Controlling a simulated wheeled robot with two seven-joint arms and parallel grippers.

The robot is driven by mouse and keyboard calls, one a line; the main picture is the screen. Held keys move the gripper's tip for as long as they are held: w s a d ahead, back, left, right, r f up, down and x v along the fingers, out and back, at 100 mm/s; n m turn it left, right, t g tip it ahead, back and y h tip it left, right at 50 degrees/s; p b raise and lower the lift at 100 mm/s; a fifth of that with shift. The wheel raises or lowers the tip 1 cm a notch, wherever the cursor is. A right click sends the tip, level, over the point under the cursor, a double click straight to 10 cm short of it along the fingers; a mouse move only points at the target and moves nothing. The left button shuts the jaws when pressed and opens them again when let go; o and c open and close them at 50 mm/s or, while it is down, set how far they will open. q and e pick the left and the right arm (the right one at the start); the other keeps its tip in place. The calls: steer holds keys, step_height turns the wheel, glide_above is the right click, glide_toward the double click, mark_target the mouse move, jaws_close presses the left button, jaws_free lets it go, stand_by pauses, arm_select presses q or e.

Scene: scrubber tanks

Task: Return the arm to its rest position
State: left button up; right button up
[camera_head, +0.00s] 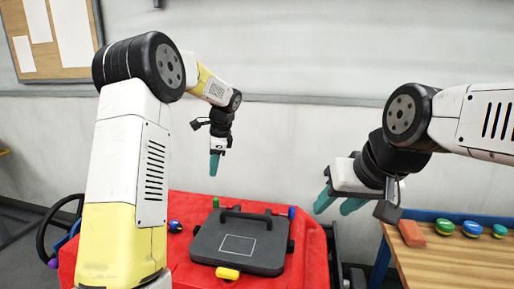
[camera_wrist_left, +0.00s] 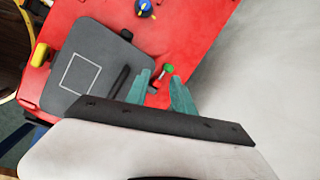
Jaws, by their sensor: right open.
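My left gripper (camera_head: 215,168) hangs fingers-down above the back of the red tank top (camera_head: 188,205), near the wall. In the left wrist view its two teal fingers (camera_wrist_left: 162,88) stand apart with nothing held between them. A green-tipped part (camera_wrist_left: 168,68) shows between and beyond the fingertips. My right gripper (camera_head: 337,202) is open and empty, its teal fingers pointing down-left, in the air right of the red machine. The dark grey lid (camera_head: 215,248) with its black handle lies flat on the red top.
A yellow latch (camera_head: 228,273) is at the lid's front, and a blue knob (camera_head: 175,226) at its left. A wooden table (camera_head: 440,262) at right carries a reddish block (camera_head: 411,233) and several round blue, green and yellow pieces. The wall stands close behind the machine.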

arm_select(q)
steer(key=s+r+n+t+h, duration=0.1)
steer(key=s+r+n+h, duration=0.1)
steer(key=s+r+n, duration=0.55)
steer(key=s+d+n+t+h, duration=0.2)
steer(key=s+n, duration=0.5)
steer(key=s, duration=2)
steer(key=shift+r+n+t+h, duration=0.35)
steer(key=shift+r+t+h, duration=0.15)
steer(key=shift+t, duration=0.1)
